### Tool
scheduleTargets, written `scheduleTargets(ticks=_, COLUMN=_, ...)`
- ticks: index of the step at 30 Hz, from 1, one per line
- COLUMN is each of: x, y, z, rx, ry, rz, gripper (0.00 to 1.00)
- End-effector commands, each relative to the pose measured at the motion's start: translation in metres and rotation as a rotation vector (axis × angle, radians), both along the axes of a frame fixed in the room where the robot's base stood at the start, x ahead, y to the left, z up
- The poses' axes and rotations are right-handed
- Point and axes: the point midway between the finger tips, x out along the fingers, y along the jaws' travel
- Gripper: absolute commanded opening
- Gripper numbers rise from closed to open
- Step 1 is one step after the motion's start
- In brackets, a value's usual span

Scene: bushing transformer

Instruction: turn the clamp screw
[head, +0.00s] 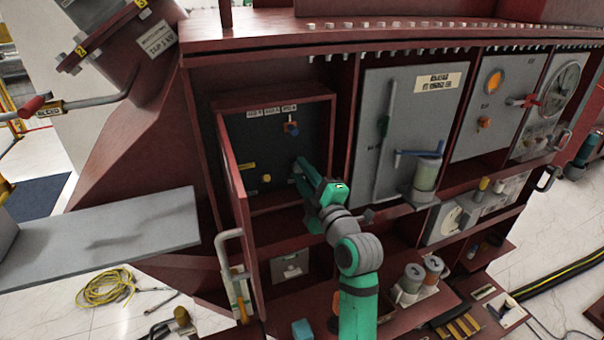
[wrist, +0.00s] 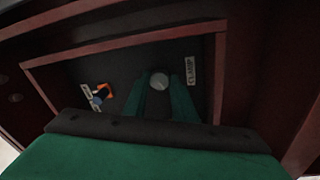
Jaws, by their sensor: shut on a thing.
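The clamp screw (wrist: 159,80) shows as a round grey head in the wrist view, beside a pale label reading CLAMP (wrist: 190,71). My gripper (wrist: 160,88) has its two green fingers on either side of the screw head and is shut on it. In the head view my gripper (head: 300,172) reaches into the open recessed box, at the lower right of its dark back panel (head: 262,145). The screw itself is hidden behind the fingers there. How far the screw is turned cannot be told.
The box's red door (head: 232,190) stands open to the left of my arm. A blue and orange knob (head: 291,127) sits higher on the panel. To the right is a grey panel (head: 400,110) with a blue-handled lever (head: 420,154). Cylinders (head: 412,278) stand on the lower shelf.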

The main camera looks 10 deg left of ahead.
Motion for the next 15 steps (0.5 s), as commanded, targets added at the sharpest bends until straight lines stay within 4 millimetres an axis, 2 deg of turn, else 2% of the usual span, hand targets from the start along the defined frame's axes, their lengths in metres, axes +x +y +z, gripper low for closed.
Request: scheduleTargets(ticks=15, x=-0.0006, y=0.0015, z=-0.0006, rx=-0.081, ry=-0.052, rz=0.003, gripper=0.02)
